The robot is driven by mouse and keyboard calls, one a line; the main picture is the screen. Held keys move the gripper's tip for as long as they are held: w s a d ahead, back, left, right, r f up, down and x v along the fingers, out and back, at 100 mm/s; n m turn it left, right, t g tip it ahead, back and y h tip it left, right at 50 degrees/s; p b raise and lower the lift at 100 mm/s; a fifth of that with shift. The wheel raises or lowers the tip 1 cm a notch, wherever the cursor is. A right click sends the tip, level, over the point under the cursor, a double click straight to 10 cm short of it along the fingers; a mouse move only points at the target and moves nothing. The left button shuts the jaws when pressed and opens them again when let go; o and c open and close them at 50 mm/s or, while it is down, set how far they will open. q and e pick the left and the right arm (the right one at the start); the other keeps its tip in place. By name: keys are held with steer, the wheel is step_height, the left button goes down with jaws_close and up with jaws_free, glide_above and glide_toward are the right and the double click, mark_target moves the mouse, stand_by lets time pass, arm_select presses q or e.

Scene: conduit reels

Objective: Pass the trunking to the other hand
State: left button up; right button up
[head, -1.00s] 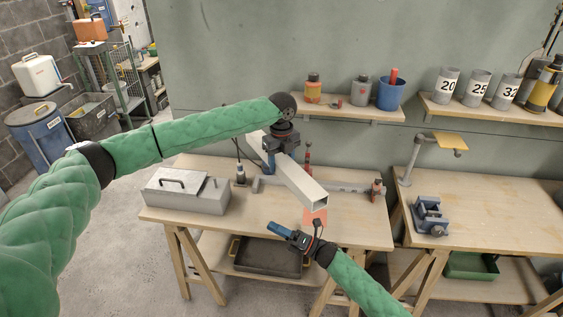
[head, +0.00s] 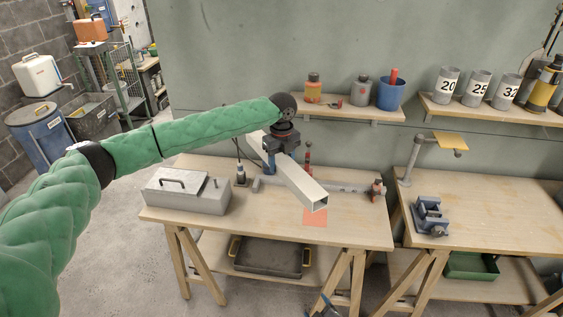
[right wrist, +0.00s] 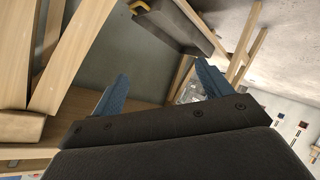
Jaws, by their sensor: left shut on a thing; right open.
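The trunking (head: 300,183) is a pale, square, hollow length. In the head view it hangs above the wooden bench, slanting from the back left to its open end at the front right. My left gripper (head: 283,165) is above the bench, shut on the trunking near its middle. My right gripper (head: 322,308) shows only as a small dark tip at the bottom edge of the head view, below and in front of the bench top. In the right wrist view the right gripper (right wrist: 160,88) has its two blue fingers apart with nothing between them.
On the bench (head: 250,228) are a grey toolbox (head: 187,192), an orange-red patch (head: 315,218) and a grey rail with a clamp (head: 377,190). A dark tray (head: 268,257) sits on the shelf below. A second bench with a blue vise (head: 430,215) stands to the right.

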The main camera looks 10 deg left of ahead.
steer(key=s+d+f+m+g+h, duration=0.1)
steer(key=s+d+f+m+g, duration=0.2)
steer(key=s, duration=0.7)
steer(key=s+d+f+m+g+h, duration=0.2)
steer(key=s+d+f, duration=0.4)
steer(key=s+f, duration=0.3)
steer(key=s+d+f+m+g+h, duration=0.1)
steer(key=s+d+f+m+g, duration=0.3)
steer(key=s, duration=0.9)
step_height(320, 180, down, 3)
steer(key=shift+d+r+m+g, duration=0.1)
steer(key=shift+d+m+g, duration=0.2)
steer(key=shift+d+m, duration=0.5)
steer(key=shift+s, duration=0.1)
